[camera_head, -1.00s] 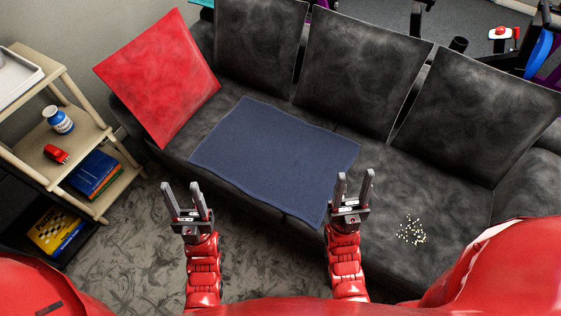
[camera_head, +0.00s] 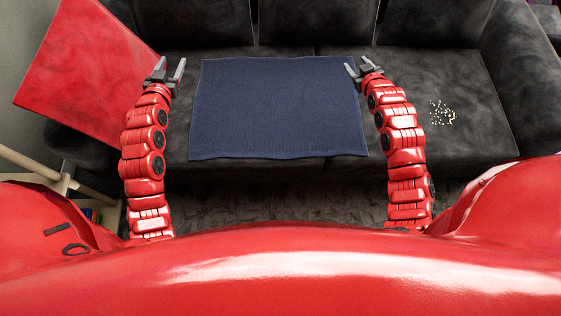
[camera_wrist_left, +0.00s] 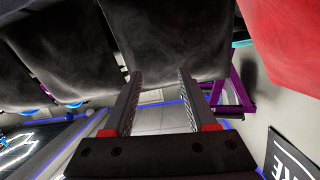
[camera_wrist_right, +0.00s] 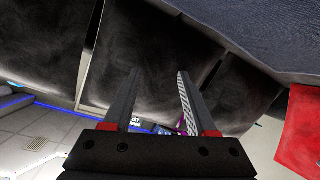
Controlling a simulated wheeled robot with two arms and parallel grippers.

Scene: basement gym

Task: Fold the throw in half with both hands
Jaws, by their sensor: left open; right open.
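The dark blue throw (camera_head: 278,108) lies spread flat on the seat of the dark grey sofa, its near edge at the seat's front. My left gripper (camera_head: 168,72) is open and empty, left of the throw near its far left corner. My right gripper (camera_head: 360,68) is open and empty at the throw's far right corner; whether it touches the cloth I cannot tell. In the right wrist view the throw (camera_wrist_right: 265,35) shows at the upper right, outside the jaws. The left wrist view shows the open left jaws (camera_wrist_left: 158,95) and no throw.
A red cushion (camera_head: 82,70) leans at the sofa's left end, close to my left gripper. Small pale crumbs (camera_head: 442,113) lie on the seat at the right. Grey back cushions (camera_head: 310,22) stand behind the throw. A wooden shelf (camera_head: 40,170) is at the lower left.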

